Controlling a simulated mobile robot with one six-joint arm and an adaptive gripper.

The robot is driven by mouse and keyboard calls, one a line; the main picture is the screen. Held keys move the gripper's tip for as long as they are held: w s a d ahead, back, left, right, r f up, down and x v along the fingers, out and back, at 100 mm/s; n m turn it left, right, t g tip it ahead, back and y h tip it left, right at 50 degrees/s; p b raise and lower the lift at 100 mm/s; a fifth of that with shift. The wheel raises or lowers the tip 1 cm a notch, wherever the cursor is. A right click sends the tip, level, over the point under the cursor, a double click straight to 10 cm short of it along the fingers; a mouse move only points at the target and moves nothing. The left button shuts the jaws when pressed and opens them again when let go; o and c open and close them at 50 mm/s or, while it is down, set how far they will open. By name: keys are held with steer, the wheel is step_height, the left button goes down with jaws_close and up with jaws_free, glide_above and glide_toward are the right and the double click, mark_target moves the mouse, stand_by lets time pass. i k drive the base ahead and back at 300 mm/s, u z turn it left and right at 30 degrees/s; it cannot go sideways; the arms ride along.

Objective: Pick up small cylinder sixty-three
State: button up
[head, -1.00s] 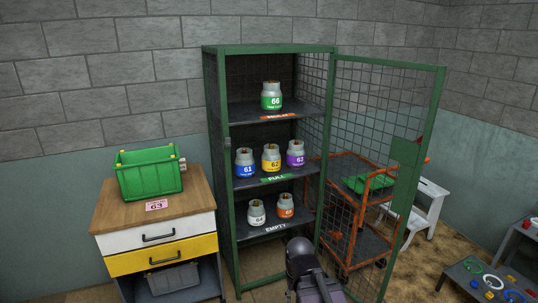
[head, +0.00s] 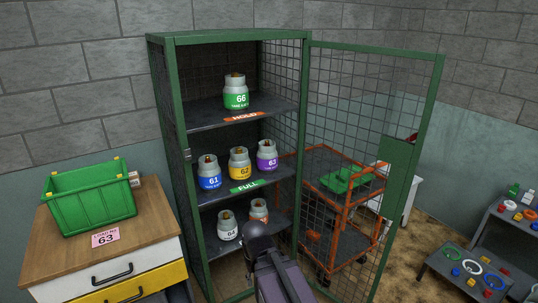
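The small cylinder sixty-three (head: 267,157) is a pale grey bottle with a purple label. It stands upright on the middle shelf (head: 284,174) of the open green cage cabinet (head: 169,130), at the right end of a row. The yellow cylinder 62 (head: 239,165) stands to its left, and the blue cylinder 61 (head: 209,174) left of that. A dark part of my arm rises from the bottom edge in front of the lowest shelf, below cylinder sixty-three in the picture. My gripper's fingers do not show.
Green cylinder 66 (head: 235,93) stands on the top shelf. A white-label cylinder (head: 228,227) and an orange-label one (head: 259,211) stand below. The mesh door (head: 395,160) is swung open to the right, before an orange cart (head: 330,258). A green crate (head: 95,210) sits on the left cabinet (head: 60,256).

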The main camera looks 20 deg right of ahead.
mark_target(267, 155)
steer(key=z, duration=0.65)
steer(key=i, duration=0.9)
steer(key=z, duration=0.6)
